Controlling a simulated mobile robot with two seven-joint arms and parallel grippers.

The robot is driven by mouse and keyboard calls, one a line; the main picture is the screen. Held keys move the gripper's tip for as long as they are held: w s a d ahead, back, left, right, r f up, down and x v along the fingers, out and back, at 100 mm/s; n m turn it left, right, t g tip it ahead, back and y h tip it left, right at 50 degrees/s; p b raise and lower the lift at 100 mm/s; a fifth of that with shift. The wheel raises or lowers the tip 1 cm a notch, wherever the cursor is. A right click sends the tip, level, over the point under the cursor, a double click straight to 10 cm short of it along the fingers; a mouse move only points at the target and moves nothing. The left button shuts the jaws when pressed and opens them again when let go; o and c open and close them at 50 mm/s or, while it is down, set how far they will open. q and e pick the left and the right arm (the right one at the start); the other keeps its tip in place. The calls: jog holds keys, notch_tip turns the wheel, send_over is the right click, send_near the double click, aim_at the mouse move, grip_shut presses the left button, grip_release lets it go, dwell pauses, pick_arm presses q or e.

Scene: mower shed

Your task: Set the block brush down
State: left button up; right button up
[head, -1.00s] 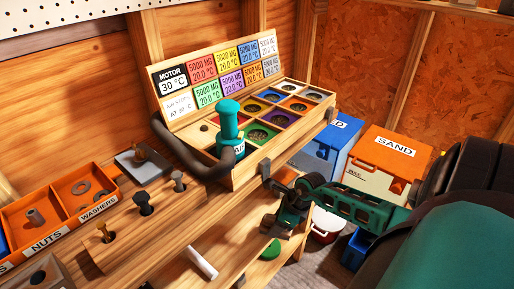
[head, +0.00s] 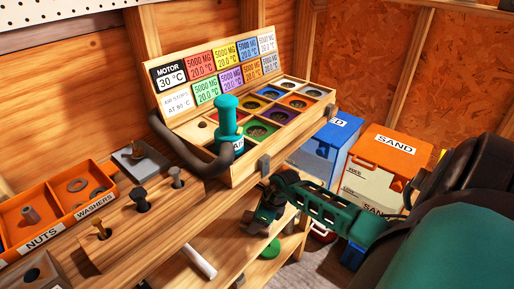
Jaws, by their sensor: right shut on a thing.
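My right gripper (head: 262,213), dark with a green arm behind it, reaches in from the right just in front of the bench's front edge. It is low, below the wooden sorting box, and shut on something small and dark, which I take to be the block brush. The brush is mostly hidden by the jaws, and its bristles cannot be made out. I cannot tell whether it touches the wood behind it. My left gripper is not in view.
The sorting box (head: 242,172) with coloured compartments and a teal plunger (head: 228,120) stands on the bench. Pegs stand in a wooden rack (head: 120,235) at left, by an orange tray (head: 95,199). A green disc (head: 270,249) lies on a lower shelf. Bins (head: 385,165) stand behind.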

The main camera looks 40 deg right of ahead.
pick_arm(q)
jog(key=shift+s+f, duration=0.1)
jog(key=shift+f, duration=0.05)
pick_arm(e)
jog(key=o, duration=1.1)
jog(key=shift+r, duration=0.2)
jog(key=p+v, duration=0.2)
jog(key=v, duration=0.4)
jog(key=shift+s+d+r, duration=0.1)
jog(key=shift+s+r, duration=0.05)
jog(key=shift+r, duration=0.05)
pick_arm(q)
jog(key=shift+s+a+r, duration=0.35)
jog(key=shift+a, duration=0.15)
pick_arm(e)
jog(key=shift+s+r, duration=0.15)
jog(key=shift+r, duration=0.25)
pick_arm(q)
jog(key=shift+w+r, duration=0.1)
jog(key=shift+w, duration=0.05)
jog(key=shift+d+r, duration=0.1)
